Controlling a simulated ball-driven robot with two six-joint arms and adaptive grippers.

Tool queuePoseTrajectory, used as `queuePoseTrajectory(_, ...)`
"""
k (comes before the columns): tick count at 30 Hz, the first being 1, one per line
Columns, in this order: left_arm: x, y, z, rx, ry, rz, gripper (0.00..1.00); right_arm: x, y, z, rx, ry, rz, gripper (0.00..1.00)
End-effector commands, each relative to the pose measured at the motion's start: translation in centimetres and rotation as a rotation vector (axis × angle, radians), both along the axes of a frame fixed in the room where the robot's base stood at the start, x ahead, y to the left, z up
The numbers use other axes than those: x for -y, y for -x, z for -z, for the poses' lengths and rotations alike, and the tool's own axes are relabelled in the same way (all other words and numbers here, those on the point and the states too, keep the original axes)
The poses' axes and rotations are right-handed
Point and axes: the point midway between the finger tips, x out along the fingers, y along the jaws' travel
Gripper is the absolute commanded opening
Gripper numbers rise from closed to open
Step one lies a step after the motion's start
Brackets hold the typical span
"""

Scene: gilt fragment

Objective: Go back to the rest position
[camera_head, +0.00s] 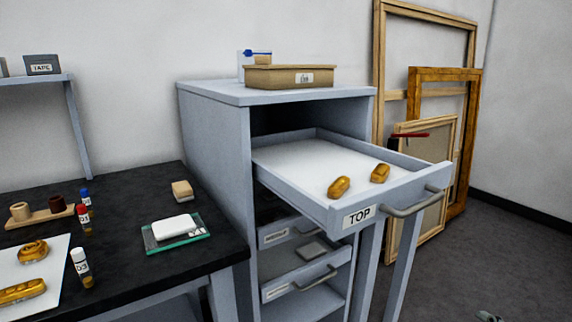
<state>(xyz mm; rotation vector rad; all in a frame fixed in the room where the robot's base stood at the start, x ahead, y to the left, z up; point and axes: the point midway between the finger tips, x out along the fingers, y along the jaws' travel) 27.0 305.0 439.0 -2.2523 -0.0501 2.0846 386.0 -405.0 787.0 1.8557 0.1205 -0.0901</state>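The top drawer (300,157) of the grey cabinet (212,140) is pulled open, with the label TOP on its front. Two gilt fragments lie apart on its white floor, one on the left (339,187) and one on the right (380,173). A small grey piece at the bottom right edge looks like the tip of my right gripper (488,317); the rest of it is cut off, and its fingers cannot be made out. It is well below and apart from the drawer. My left gripper is not in view.
The black table (130,201) at left holds gilt pieces on a white sheet (58,254), small bottles (80,262) and a glass plate (176,241) with a white pad. Wooden frames (462,90) lean on the wall. The drawer juts out over open floor (510,250).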

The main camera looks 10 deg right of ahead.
Motion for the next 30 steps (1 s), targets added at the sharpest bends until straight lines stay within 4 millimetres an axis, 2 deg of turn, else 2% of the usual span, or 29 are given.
queuePoseTrajectory(1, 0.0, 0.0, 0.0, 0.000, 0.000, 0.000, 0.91, 0.1, 1.3, 4.2, -0.096, -0.068, 0.057, 0.34)
queuePoseTrajectory(3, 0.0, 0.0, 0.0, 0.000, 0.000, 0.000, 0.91, -0.3, 3.5, 9.8, -0.230, -0.167, 0.130, 0.34)
queuePoseTrajectory(5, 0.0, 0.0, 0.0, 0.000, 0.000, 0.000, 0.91, -1.0, 5.8, 14.2, -0.345, -0.252, 0.195, 0.34)
queuePoseTrajectory(6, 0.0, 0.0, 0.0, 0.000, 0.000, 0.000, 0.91, -1.6, 7.7, 17.0, -0.422, -0.311, 0.241, 0.34)
queuePoseTrajectory(8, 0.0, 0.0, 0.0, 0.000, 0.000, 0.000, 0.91, -2.9, 10.6, 20.9, -0.535, -0.396, 0.312, 0.34)
queuePoseTrajectory(9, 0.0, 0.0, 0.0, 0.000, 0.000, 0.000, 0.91, -3.9, 12.8, 23.4, -0.610, -0.450, 0.362, 0.34)
queuePoseTrajectory(13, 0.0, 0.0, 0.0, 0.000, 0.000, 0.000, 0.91, -7.5, 20.8, 29.7, -0.847, -0.614, 0.543, 0.34)
queuePoseTrajectory(15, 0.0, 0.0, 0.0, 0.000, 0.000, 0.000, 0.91, -9.1, 25.2, 32.0, -0.959, -0.681, 0.647, 0.34)
queuePoseTrajectory(18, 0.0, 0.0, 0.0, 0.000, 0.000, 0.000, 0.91, -10.3, 30.9, 34.0, -1.082, -0.743, 0.792, 0.34)
queuePoseTrajectory(21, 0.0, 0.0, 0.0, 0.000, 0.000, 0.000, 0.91, -10.0, 34.9, 34.8, -1.153, -0.782, 0.925, 0.34)
queuePoseTrajectory(23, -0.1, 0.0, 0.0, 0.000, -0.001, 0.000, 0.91, -10.0, 35.9, 34.9, -1.164, -0.811, 0.990, 0.34)
queuePoseTrajectory(30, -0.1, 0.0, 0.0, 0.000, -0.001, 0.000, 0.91, -9.9, 36.1, 34.9, -1.152, -0.854, 1.045, 0.34)
